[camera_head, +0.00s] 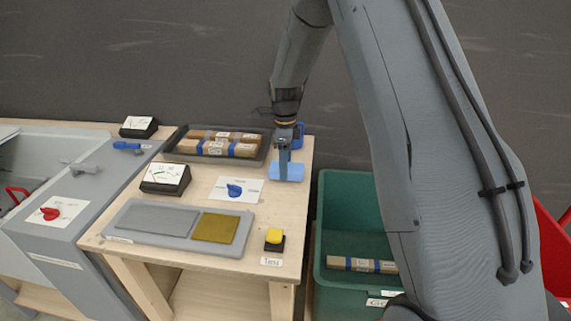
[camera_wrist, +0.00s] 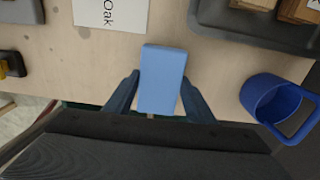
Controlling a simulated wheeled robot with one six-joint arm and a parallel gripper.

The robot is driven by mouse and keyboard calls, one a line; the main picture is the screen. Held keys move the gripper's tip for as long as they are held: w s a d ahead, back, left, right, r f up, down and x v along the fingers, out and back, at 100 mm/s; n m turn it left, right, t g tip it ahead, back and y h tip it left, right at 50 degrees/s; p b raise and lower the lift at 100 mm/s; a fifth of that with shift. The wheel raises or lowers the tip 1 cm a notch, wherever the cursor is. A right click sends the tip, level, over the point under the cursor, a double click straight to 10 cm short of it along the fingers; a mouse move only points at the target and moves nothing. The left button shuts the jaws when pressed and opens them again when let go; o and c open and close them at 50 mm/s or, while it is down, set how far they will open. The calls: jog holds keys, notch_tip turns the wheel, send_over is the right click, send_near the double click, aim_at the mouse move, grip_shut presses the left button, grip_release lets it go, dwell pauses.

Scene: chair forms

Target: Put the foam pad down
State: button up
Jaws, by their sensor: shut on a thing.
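The foam pad is a light blue block (camera_head: 287,172). It also shows in the wrist view (camera_wrist: 163,75), upper middle, between the two fingers. My gripper (camera_head: 284,158) points down at the right side of the wooden table (camera_head: 180,259) and is shut on the pad. In the wrist view the fingers of my gripper (camera_wrist: 160,98) press on the pad's two sides. The pad is over bare tabletop near the right edge. I cannot tell whether its underside touches the table.
A blue mug (camera_head: 298,135) and a dark tray (camera_head: 258,158) of wood bundles stand behind the pad. A card with a blue knob (camera_head: 235,190) lies left. A grey tray (camera_head: 120,236) and a yellow button (camera_head: 274,237) are nearer. A green crate (camera_head: 336,290) stands right.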

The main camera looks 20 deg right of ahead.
jog(key=shift+f, duration=0.25)
jog(key=o, duration=1.1)
jog(key=shift+r, duration=0.1)
notch_tip(320, 180, up, 11)
jog(key=b, duration=0.3)
jog(key=s+f+n, duration=0.3)
jog(key=s+n, duration=0.8)
jog(key=s, duration=0.3)
jog(key=s+f+n, duration=0.4)
jog(key=s+n, duration=0.7)
jog(key=s, duration=0.4)
jog(key=shift+d+f+n+t, duration=0.2)
jog(key=shift+n+t, duration=0.1)
jog(key=shift+t, duration=0.1)
jog(key=shift+s, duration=0.1)
